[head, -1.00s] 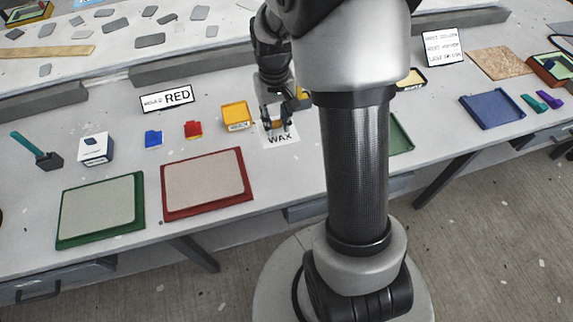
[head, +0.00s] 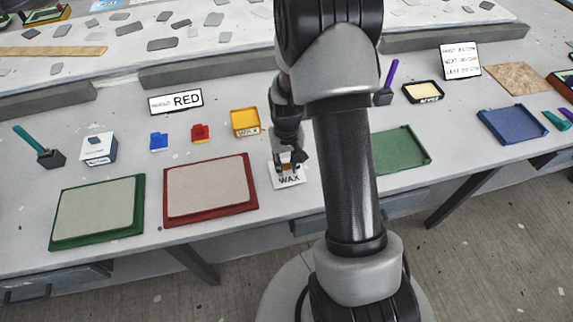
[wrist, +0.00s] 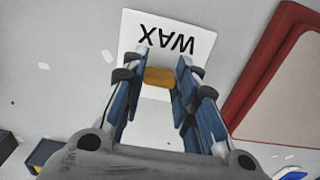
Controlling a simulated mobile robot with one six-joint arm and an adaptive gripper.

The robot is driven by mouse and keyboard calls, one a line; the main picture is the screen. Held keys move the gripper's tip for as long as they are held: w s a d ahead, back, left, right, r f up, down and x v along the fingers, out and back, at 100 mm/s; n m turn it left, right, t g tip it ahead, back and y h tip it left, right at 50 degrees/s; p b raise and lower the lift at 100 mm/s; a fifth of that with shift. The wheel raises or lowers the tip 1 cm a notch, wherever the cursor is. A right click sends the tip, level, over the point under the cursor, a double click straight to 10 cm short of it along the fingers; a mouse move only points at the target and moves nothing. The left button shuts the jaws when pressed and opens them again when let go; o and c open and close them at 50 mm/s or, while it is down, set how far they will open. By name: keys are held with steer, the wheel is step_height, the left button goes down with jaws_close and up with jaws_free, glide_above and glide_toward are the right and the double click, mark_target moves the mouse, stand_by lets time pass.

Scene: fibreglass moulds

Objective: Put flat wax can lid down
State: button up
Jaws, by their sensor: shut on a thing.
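My gripper (head: 290,163) points down at the white WAX card (head: 288,181), right of the red mould. In the wrist view my gripper (wrist: 160,75) is shut on a small orange-yellow piece, which I take for the wax can lid (wrist: 159,77). It hangs in front of the WAX card (wrist: 165,40); I cannot tell whether they touch. The yellow wax can (head: 245,122), with a WAX label on its front, stands behind and left of my gripper. Its top looks open.
The red mould (head: 210,218) lies close left of my gripper, with a green mould (head: 97,212) beyond. A green tray (head: 402,150) and blue tray (head: 513,125) are right.

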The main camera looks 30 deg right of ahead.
steer(key=shift+r, duration=0.1)
steer(key=shift+f, duration=0.25)
steer(key=o, duration=0.9)
steer(key=shift+c, duration=0.2)
